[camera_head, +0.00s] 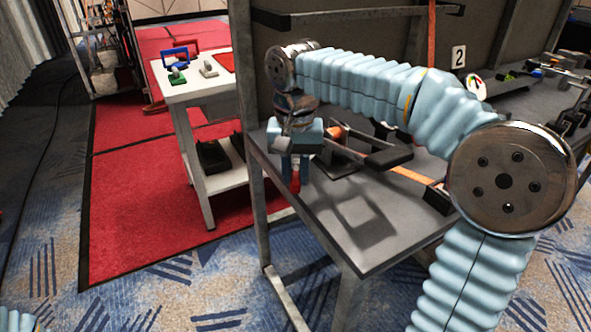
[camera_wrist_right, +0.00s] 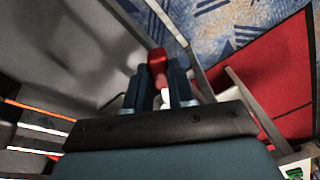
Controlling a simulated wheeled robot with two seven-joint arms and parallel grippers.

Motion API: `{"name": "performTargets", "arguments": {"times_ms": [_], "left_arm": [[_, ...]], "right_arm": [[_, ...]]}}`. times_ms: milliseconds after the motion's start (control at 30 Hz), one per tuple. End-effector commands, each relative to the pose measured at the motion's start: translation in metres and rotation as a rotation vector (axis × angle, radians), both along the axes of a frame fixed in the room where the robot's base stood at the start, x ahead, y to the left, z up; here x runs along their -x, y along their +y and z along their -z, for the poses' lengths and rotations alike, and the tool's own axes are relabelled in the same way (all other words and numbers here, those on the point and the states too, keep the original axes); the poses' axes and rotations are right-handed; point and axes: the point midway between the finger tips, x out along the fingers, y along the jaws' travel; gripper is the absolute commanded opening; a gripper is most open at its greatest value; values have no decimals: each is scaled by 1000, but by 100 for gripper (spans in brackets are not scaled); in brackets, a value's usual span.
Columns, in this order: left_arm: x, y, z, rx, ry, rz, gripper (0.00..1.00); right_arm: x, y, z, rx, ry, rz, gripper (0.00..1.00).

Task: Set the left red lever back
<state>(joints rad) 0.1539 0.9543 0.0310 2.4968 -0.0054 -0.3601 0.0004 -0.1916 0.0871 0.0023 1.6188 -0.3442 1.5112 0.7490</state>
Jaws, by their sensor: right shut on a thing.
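The red lever (camera_head: 295,182) shows at the left front edge of the dark grey table (camera_head: 355,225), just below my right gripper (camera_head: 295,170). In the right wrist view the red lever (camera_wrist_right: 157,66) stands between the two blue-grey fingers of my right gripper (camera_wrist_right: 160,85), which are shut on it. A small pale part shows below the red between the fingers. The lever's base is mostly hidden by the gripper. My left gripper is not in view.
A white side table (camera_head: 200,85) with a blue-handled item and small tools stands to the left on a red mat (camera_head: 135,180). Black clamp-like parts (camera_head: 365,152) and an orange strip lie on the table behind my gripper. A panel marked 2 (camera_head: 458,57) rises behind.

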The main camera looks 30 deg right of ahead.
Motion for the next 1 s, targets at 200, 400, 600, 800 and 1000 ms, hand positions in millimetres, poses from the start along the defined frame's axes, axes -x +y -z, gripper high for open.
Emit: {"name": "performTargets", "arguments": {"times_ms": [200,400,600,800,1000], "left_arm": [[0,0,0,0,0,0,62],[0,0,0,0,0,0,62],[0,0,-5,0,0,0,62],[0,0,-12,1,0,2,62],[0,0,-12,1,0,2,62]], "right_arm": [[-1,0,-1,-1,-5,2,34],[-1,0,-1,-1,-3,1,34],[-1,0,-22,-1,-5,0,34],[-2,1,-70,-2,-7,0,34],[-1,1,-114,-2,-6,1,34]]}}
